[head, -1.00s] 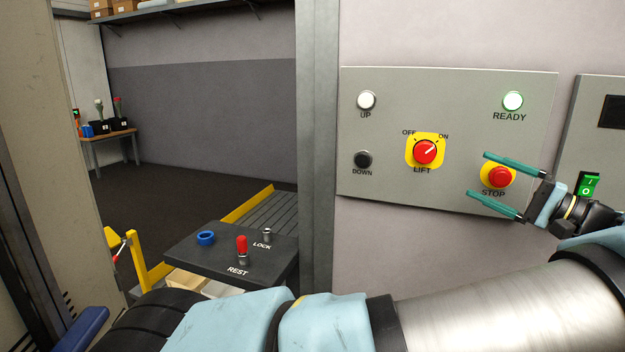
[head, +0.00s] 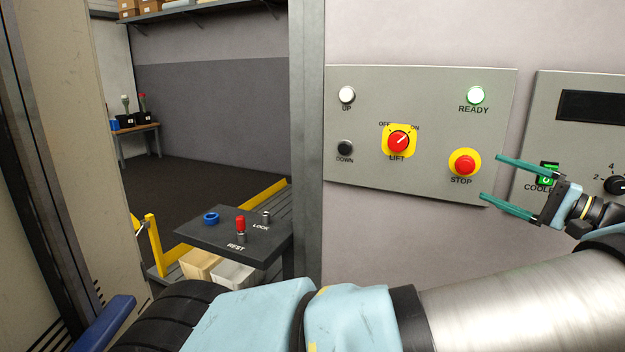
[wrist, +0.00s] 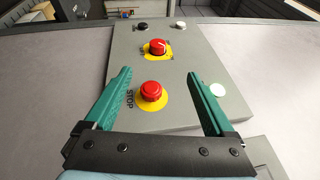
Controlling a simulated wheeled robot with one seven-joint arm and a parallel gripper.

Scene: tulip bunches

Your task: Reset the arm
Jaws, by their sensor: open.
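My gripper (head: 491,178) is open and empty, with two green fingers. In the head view it is in front of the wall, at the right edge of the grey lift panel (head: 360,185), to the right of the red STOP button (head: 464,164). In the wrist view the STOP button (wrist: 151,92) shows between the fingers (wrist: 163,77), apart from them. The red LIFT knob (head: 398,140) has its white mark pointing toward ON. The READY lamp (head: 476,95) glows pale green.
A second panel (head: 540,130), partly behind my gripper, carries a green switch and a dial. A dark stand (head: 205,238) marked REST and LOCK holds a blue ring (head: 211,217) and a red-topped pin (head: 240,223). A grey post (head: 305,130) stands beside the doorway.

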